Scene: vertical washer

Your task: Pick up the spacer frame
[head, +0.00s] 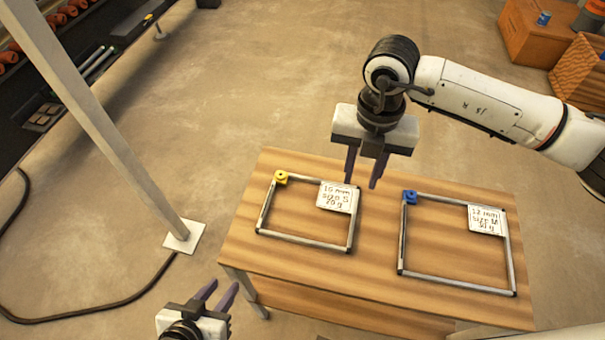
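Two grey rectangular spacer frames lie flat on a wooden table (375,225). The left spacer frame (303,241) is smaller, with a yellow corner piece (281,177) and a white label (337,197) reading about "10 mm size S". The right spacer frame (455,284) has a blue corner piece (409,197) and a label (486,220) reading about "12 mm size M". My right gripper (361,184) is open and empty, its fingers pointing down near the left frame's label. My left gripper (222,293) is open and empty, low in the picture, left of the table's front edge.
A slanted pale post (110,120) with a square foot stands left of the table. A dark cable (95,312) runs on the floor. Orange-brown crates (540,45) stand at the top right. The floor behind the table is clear.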

